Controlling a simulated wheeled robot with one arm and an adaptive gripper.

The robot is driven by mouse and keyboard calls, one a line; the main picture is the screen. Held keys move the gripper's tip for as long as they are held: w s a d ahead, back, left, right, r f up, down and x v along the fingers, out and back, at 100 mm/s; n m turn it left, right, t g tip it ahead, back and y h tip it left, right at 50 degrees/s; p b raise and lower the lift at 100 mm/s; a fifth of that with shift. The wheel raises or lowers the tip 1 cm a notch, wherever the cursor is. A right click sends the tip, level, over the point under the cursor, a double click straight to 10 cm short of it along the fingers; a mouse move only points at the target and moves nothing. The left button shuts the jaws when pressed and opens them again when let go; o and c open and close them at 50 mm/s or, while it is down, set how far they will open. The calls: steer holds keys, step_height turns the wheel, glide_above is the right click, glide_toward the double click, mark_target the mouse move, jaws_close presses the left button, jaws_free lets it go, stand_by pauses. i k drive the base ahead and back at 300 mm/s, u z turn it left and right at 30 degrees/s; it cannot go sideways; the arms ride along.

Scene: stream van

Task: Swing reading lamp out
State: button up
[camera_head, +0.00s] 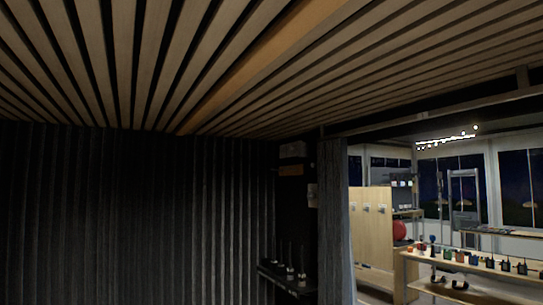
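I cannot make out a reading lamp in the head view. My gripper is not in view.
A slatted wooden ceiling (230,60) hangs above. A dark ribbed wall (120,215) fills the left. A small dark shelf (287,280) with thin upright items stands by a grey curtain (335,225). Beyond the opening are a wooden shelf unit (480,268) with small devices and a red ball (399,230).

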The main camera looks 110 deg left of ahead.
mark_target(303, 152)
steer(key=u, duration=3.45)
